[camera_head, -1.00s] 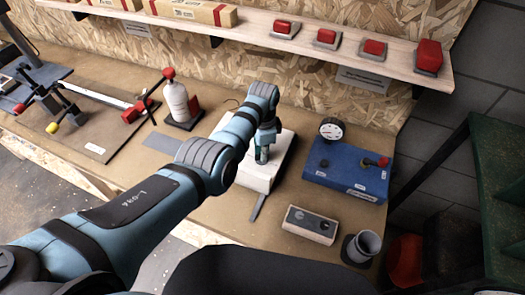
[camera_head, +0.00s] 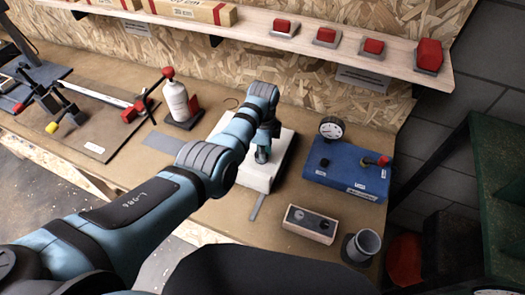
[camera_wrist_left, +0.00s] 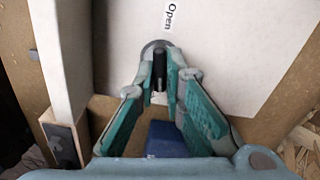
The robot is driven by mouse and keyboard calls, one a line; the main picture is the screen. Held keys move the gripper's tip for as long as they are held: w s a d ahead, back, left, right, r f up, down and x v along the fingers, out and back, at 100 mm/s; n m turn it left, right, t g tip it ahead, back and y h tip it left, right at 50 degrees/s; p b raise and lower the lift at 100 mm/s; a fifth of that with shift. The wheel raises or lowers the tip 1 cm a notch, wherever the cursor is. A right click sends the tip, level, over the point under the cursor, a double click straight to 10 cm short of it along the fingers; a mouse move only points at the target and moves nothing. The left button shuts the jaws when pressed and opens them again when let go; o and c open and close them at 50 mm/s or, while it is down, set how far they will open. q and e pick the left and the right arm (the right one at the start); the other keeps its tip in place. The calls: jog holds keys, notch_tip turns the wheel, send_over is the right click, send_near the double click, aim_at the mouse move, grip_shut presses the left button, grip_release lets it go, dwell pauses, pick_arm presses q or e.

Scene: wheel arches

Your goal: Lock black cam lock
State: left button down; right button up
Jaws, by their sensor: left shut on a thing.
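The black cam lock (camera_wrist_left: 159,65) shows in the left wrist view on a white panel (camera_wrist_left: 235,55), below a label reading "Open" (camera_wrist_left: 171,16). It has a dark narrow tab in a grey round collar. My left gripper (camera_wrist_left: 160,88) is shut on the cam lock's tab, with one teal finger on each side. In the head view my left gripper (camera_head: 262,152) reaches down to the white box (camera_head: 258,178), and the arm and fingers hide the lock there. My right gripper is not in view.
A blue box with a gauge (camera_head: 345,170) stands right of the white box. A white bottle (camera_head: 176,101) stands left. Red buttons (camera_head: 373,47) line the shelf.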

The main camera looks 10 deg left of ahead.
pick_arm(q)
jog(key=shift+s+f, duration=0.25)
jog(key=c, duration=1.7)
grip_release()
jog(key=shift+w+d+r, duration=0.1)
jog(key=shift+w+r, duration=0.05)
notch_tip(320, 180, up, 12)
